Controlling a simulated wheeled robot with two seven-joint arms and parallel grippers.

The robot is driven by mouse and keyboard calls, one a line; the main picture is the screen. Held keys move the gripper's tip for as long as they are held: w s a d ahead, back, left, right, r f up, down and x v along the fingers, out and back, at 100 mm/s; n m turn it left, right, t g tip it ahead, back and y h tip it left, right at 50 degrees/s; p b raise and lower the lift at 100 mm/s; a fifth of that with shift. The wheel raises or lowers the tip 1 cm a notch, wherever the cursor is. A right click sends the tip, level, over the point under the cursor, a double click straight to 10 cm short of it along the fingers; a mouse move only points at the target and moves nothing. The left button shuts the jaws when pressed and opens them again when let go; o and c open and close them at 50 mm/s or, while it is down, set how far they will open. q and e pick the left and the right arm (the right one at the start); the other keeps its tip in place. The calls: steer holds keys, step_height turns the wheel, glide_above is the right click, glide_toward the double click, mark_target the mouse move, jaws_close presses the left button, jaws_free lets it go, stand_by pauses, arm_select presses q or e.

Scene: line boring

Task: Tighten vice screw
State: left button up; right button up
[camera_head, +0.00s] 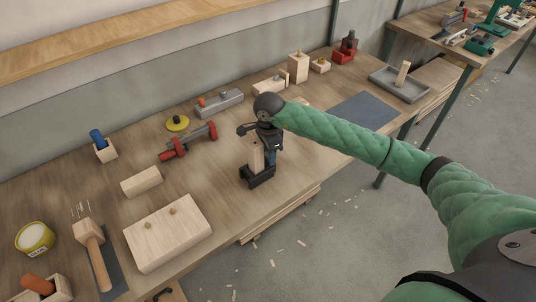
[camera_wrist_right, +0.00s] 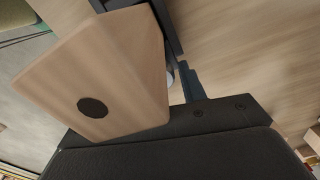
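A small dark vice (camera_head: 259,178) stands near the front edge of the workbench. An upright wooden block (camera_head: 256,153) is in it. My right gripper (camera_head: 268,148) is at the vice, pointing down just behind and beside the block. In the right wrist view, the wooden block (camera_wrist_right: 125,65) with a round dark hole fills the upper left. Dark metal parts and a bit of a pale round part (camera_wrist_right: 170,76) show beside it. The vice screw is mostly hidden. Whether my right fingers are closed on anything cannot be made out. My left gripper is not in view.
A red clamp (camera_head: 188,142) and a pale wooden block (camera_head: 141,181) lie left of the vice. A larger board with two knobs (camera_head: 167,232) and a mallet (camera_head: 92,245) lie nearer the left. A dark mat (camera_head: 364,110) and grey tray (camera_head: 400,85) are to the right.

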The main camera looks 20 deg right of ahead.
steer(key=shift+o, duration=0.5)
steer(key=shift+r, duration=0.15)
step_height(320, 180, up, 3)
steer(key=shift+f+b, duration=0.15)
steer(key=shift+b, duration=0.15)
step_height(320, 180, up, 7)
stand_by(0.6)
